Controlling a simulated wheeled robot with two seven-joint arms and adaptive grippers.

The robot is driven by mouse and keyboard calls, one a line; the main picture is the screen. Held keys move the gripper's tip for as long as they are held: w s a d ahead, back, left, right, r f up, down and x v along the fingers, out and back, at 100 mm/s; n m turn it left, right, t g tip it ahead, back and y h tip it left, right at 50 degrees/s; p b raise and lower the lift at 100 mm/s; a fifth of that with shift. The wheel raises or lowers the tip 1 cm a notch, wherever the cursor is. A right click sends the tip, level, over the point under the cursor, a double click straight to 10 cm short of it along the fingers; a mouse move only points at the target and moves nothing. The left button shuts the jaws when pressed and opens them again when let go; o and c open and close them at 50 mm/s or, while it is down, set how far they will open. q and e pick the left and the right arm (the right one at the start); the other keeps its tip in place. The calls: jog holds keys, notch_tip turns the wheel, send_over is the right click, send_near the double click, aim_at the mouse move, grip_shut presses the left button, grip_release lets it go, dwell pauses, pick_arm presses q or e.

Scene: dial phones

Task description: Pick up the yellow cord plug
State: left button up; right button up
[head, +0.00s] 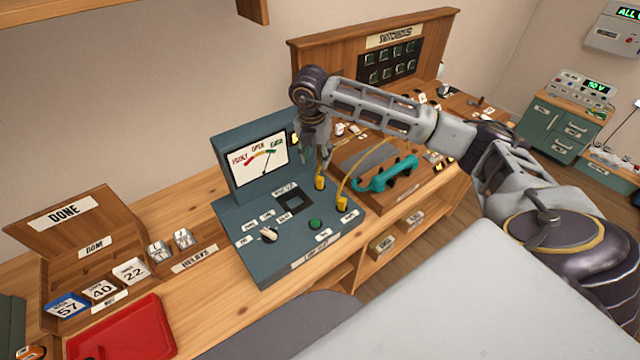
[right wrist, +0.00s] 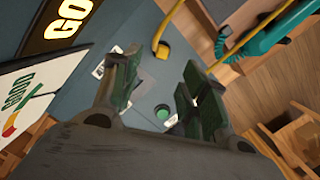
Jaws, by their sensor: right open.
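Two yellow cord plugs stand on the blue-grey tester box in the head view: one (head: 320,183) near the screen's lower right, the other (head: 342,203) at the box's right edge. Yellow cords rise from them. My right gripper (head: 318,158) is open and points down just above the first plug, with nothing seen between its fingers. In the right wrist view a yellow plug (right wrist: 162,48) shows beyond the open fingers (right wrist: 160,95), apart from them. A second yellow cord (right wrist: 250,36) runs behind the right-hand finger, which hides its lower end. My left gripper is out of view.
The tester box (head: 262,262) has a dial screen, a knob (head: 269,235) and a green button (head: 315,224). A teal handset (head: 388,174) lies right of the plugs. A red tray (head: 125,335) and a wooden DONE rack (head: 70,215) stand at left.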

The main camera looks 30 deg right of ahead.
send_over(319, 178)
jog(key=f, duration=0.5)
jog(key=shift+s+a+f, duration=0.1)
jog(key=shift+a+f, duration=0.1)
jog(key=shift+a, duration=0.05)
jog(key=shift+f, duration=0.5)
pick_arm(q)
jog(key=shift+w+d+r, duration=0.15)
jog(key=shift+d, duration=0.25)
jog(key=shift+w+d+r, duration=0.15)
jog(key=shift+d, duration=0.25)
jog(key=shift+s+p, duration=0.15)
jog(key=shift+p, duration=0.15)
pick_arm(e)
jog(key=shift+f, duration=0.15)
